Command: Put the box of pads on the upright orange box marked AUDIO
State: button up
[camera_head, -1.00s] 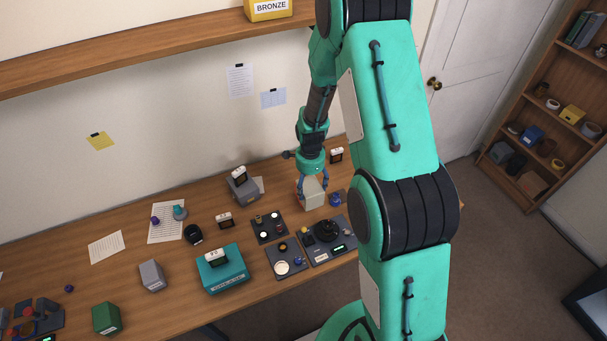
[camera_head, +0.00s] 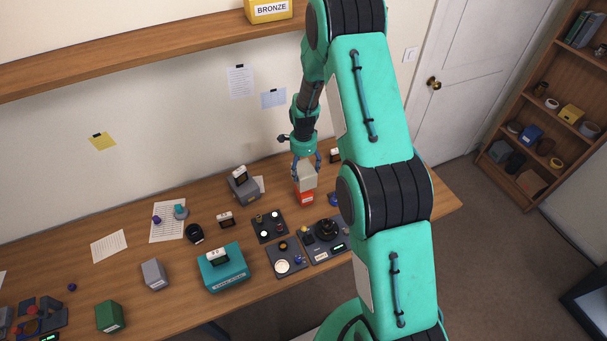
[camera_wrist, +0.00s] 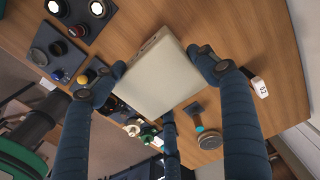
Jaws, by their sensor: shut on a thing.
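The box of pads (camera_head: 306,181) is a pale off-white box held by my gripper (camera_head: 306,164). It also fills the middle of the wrist view (camera_wrist: 157,80), between my blue-grey fingers. The upright orange box (camera_head: 305,198) shows directly under the pale box in the head view. The two look touching or nearly so; I cannot tell whether the pale box rests on it. The orange box's marking is too small to read. In the wrist view the pale box hides what is below it.
Dark trays of small parts (camera_head: 269,226) and a dark device (camera_head: 324,240) lie in front of the orange box. A grey box with a tag (camera_head: 243,188) stands to the left, and a teal box (camera_head: 223,271) nearer the front.

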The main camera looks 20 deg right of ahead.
jog(key=shift+f+p, duration=0.45)
jog(key=shift+f, duration=1.25)
jog(key=shift+f, duration=0.2)
jog(key=o, duration=1.3)
jog(key=shift+r, duration=0.15)
notch_tip(320, 180, up, 12)
jog(key=shift+f+b, duration=0.2)
jog(key=shift+b, duration=0.75)
jog(key=shift+r, duration=0.25)
jog(key=shift+r, duration=0.1)
